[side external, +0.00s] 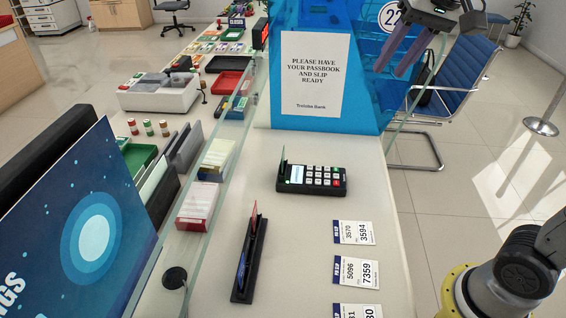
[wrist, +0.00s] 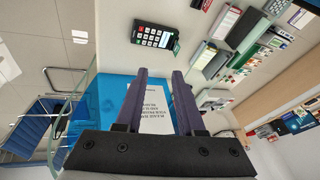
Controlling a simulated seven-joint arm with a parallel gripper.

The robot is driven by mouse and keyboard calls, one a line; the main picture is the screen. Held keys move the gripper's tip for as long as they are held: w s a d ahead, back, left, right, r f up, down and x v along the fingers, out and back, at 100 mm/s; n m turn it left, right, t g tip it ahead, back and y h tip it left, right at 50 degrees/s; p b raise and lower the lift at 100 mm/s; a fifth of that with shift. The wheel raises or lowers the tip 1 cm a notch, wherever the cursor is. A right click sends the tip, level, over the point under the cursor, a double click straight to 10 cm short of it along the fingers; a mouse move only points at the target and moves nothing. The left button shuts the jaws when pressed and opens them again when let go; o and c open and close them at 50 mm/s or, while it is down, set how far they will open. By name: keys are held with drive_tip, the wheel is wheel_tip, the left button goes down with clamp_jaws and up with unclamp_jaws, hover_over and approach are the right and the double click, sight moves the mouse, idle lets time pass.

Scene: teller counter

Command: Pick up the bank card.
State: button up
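A black keypad terminal (side external: 318,180) lies on the counter, with a thin dark-green card-like piece (side external: 283,162) upright at its left end. The terminal (wrist: 154,37) and green piece (wrist: 177,47) also show in the wrist view. A long black holder (side external: 247,275) nearer the camera has a red card-like piece (side external: 254,211) and a blue one (side external: 243,262) standing in it. I cannot tell which piece is the bank card. My gripper (side external: 390,72) is high at the upper right, well away from them. In the wrist view my gripper (wrist: 159,74) is open and empty.
A glass screen (side external: 226,165) runs along the counter's left side. A blue stand with a passbook notice (side external: 313,75) rises behind the terminal. Slip cards (side external: 354,232) lie at the counter's right edge. A red-and-white box (side external: 198,205) stands beyond the glass.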

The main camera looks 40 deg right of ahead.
drive_tip(key=w+f+m+g, duration=0.1)
drive_tip(key=w, duration=0.9)
drive_tip(key=m+g, duration=0.1)
drive_tip(key=g, duration=0.3)
hover_over(283, 174)
wheel_tip(283, 174, down, 28)
drive_tip(key=shift+w+d+f, duration=0.1)
drive_tip(key=shift+w+f, duration=0.05)
drive_tip(key=shift+f, duration=0.9)
drive_tip(key=shift+w+d+f, duration=0.1)
drive_tip(key=shift+d+f, duration=0.05)
drive_tip(key=shift+f, duration=0.95)
drive_tip(key=shift+w+d+f, duration=0.1)
drive_tip(key=shift+w+f, duration=0.05)
drive_tip(key=shift+f, duration=0.9)
drive_tip(key=shift+c, duration=0.3)
clamp_jaws()
